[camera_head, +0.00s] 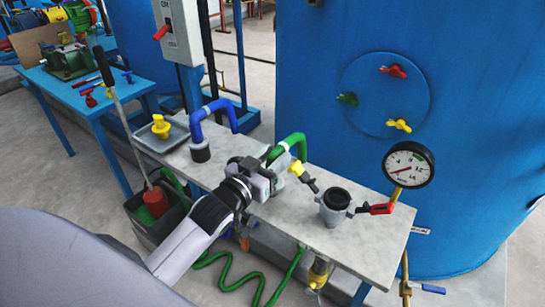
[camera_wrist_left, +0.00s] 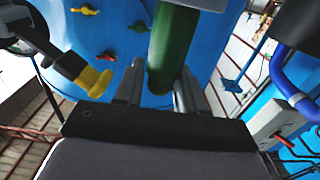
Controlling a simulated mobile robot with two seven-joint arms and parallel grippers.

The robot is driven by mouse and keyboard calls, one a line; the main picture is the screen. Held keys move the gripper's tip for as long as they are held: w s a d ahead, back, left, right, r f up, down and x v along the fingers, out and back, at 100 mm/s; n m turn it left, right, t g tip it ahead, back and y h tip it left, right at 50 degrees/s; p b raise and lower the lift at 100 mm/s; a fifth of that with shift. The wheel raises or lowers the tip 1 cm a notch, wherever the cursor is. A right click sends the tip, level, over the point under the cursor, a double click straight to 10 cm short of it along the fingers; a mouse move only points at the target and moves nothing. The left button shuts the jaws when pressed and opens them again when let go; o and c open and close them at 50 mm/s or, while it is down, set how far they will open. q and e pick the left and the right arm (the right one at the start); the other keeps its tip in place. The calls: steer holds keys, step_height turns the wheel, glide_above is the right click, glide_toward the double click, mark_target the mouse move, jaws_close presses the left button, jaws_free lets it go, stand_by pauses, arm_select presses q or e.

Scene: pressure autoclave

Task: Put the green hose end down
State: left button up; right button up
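My left gripper (camera_head: 277,165) reaches over the grey bench beside the arched green hose (camera_head: 290,142). In the left wrist view the green hose (camera_wrist_left: 172,50) comes down between the two fingers of my left gripper (camera_wrist_left: 160,88). The fingers stand apart, with a narrow gap between the left finger and the hose. The hose looks close to the right finger. Its lower end is partly hidden by my gripper in the head view. My right gripper is not in view.
A blue hose (camera_head: 213,108) ends in a black fitting on the bench (camera_head: 375,240). A yellow-and-black fitting (camera_head: 299,168) and a grey cup-shaped port (camera_head: 335,208) are close to my gripper. A pressure gauge (camera_head: 408,165) stands before the blue tank (camera_head: 470,70). A tray (camera_head: 150,142) holds a yellow part.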

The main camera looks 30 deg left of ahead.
arm_select(q)
steer(key=shift+o, duration=0.9)
